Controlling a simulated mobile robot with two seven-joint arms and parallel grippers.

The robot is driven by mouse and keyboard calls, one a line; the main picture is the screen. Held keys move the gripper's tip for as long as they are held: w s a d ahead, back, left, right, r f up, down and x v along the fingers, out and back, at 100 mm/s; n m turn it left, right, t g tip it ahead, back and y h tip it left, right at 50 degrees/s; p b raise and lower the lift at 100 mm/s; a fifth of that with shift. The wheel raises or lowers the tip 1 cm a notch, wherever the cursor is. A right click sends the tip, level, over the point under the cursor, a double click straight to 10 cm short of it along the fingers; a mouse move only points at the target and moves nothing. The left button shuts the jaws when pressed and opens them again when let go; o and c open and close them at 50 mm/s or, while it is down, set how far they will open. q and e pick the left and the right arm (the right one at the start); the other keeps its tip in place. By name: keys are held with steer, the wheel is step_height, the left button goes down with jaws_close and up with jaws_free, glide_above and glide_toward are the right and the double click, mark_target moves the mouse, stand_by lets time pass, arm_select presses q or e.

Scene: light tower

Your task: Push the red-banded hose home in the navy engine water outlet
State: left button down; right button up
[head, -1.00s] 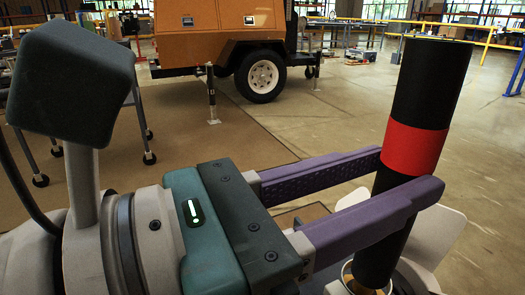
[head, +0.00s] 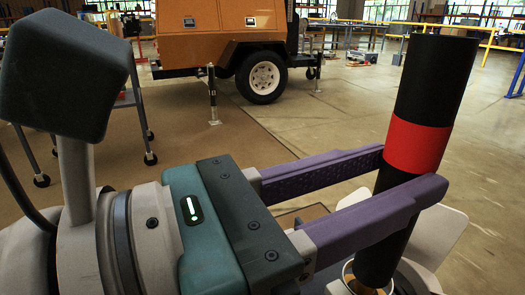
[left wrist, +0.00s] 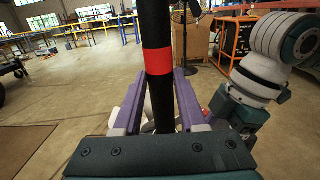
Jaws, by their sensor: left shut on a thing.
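The black hose with a red band (head: 417,148) stands nearly upright in the head view, its top leaning slightly right. My left gripper (head: 412,170) is shut on it at and just below the red band. The hose also shows in the left wrist view (left wrist: 158,62), between the two purple fingers. Its lower end meets a round metal-coloured opening (head: 350,275) at the bottom of the head view. I cannot tell how deep the end sits. No navy colour is clear there. My right gripper is not clearly visible; my other arm (left wrist: 262,70) shows in the left wrist view.
A pale flat panel (head: 440,232) stands close behind the hose's lower end. An orange trailer unit (head: 215,35) with a white wheel stands farther back. A grey wheeled cart (head: 135,110) is at left. Open floor lies behind the gripper.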

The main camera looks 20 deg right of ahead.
arm_select(q)
steer(key=shift+f+b, duration=0.3)
steer(key=shift+s+d+f, duration=0.1)
steer(key=shift+s+f, duration=0.25)
steer(key=shift+f, duration=0.05)
steer(key=shift+r, duration=0.1)
steer(key=shift+w+r, duration=0.3)
steer(key=shift+r, duration=0.1)
stand_by(0.5)
steer(key=shift+w, duration=0.1)
stand_by(1.1)
steer(key=shift+f+b, duration=0.15)
steer(key=shift+b, duration=0.2)
